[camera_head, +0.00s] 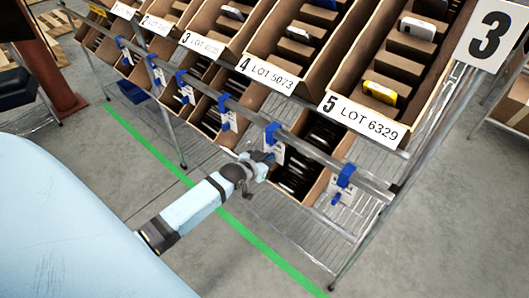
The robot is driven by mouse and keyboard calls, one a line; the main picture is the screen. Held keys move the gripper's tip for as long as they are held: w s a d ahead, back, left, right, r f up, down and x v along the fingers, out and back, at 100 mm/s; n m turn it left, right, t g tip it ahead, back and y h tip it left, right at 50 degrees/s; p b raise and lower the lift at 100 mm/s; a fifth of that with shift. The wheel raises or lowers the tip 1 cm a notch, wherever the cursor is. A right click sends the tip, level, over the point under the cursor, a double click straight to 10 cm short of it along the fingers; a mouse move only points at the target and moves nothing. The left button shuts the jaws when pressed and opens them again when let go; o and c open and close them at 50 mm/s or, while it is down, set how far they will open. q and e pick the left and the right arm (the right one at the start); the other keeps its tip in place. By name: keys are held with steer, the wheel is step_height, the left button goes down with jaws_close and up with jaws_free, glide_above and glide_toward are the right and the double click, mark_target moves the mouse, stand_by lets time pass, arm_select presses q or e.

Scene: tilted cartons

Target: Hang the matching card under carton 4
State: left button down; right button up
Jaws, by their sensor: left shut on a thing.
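Carton 4 (268,76) is a tilted brown carton with a white label reading "4 LOT 5073". It stands on the upper level of the rack, between cartons 3 and 5. My left gripper (264,160) reaches in from the lower left to the metal rail below the cartons. It is shut on a small white card (277,149), just under a blue clip (271,131) on the rail. The fingers cover part of the card, and its print is too small to read. I cannot tell whether the card touches the clip. My right gripper is not in view.
Carton 5 (361,119) and carton 3 (202,43) flank carton 4. Other white cards, such as one at left (228,121), hang from blue clips along the rail (310,153). Lower cartons with dark contents sit behind it. A green floor line (270,258) crosses open floor.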

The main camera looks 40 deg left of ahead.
arm_select(q)
steer(key=shift+w+d+b, duration=0.15)
steer(key=shift+w+b, duration=0.65)
steer(key=shift+w, duration=0.4)
steer(key=shift+f, duration=0.8)
steer(key=c, duration=1.1)
jaws_free()
steer(key=shift+o, duration=0.2)
steer(key=shift+s, duration=0.1)
